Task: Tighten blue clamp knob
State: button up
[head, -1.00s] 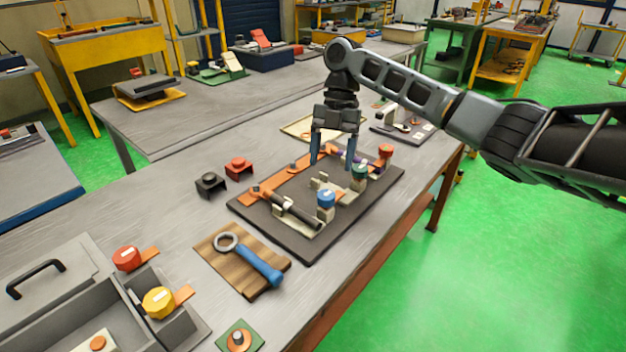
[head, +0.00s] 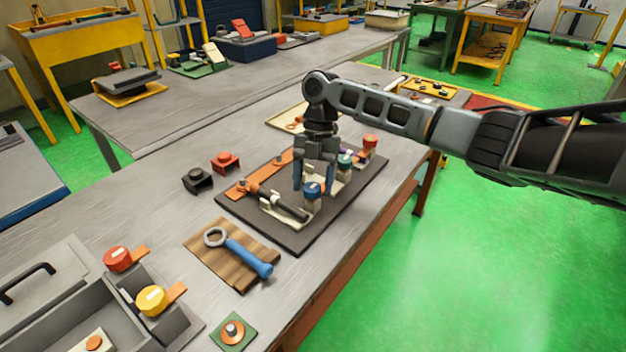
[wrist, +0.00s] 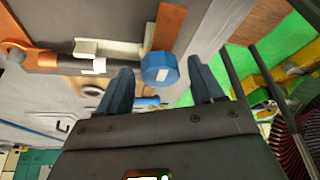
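The blue clamp knob (head: 312,188) sits at the front corner of the dark fixture board (head: 290,238), beside a black rod in a pale cradle. My gripper (head: 312,184) points down over it. In the wrist view the blue knob (wrist: 160,69) lies between and just beyond the two spread fingers (wrist: 163,82). The fingers are apart and I see no contact with the knob. A green knob (head: 345,161) and a red knob (head: 370,141) stand farther along the same side of the board.
A wooden board (head: 200,243) with a blue-handled ring wrench (head: 245,254) lies in front of the fixture. Black (head: 197,180) and red (head: 226,162) blocks stand to its left. A grey toolbox (head: 70,300) with red and yellow knobs is at the front left.

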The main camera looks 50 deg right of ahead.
jog(key=c, duration=0.9)
